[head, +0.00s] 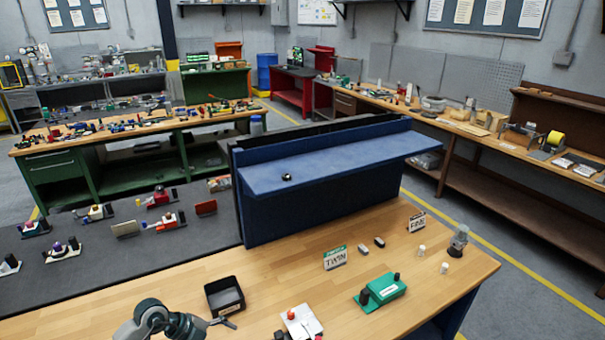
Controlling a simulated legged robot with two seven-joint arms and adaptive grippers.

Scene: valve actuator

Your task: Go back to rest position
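My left arm comes in at the bottom left, with grey links and dark round joints. My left gripper (226,322) is small and dark, low over the wooden table (190,275), just below a black open bin (225,296). I see nothing held in it, but its finger gap is too small to read. A white plate with a red knob (301,321) is to its right, cut by the lower edge. A green block with black knobs (385,288) sits farther right. My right gripper is not in view.
A blue raised shelf (330,161) with a small black part (287,177) stands behind the table. A dark mat (100,275) with several valve parts lies left.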

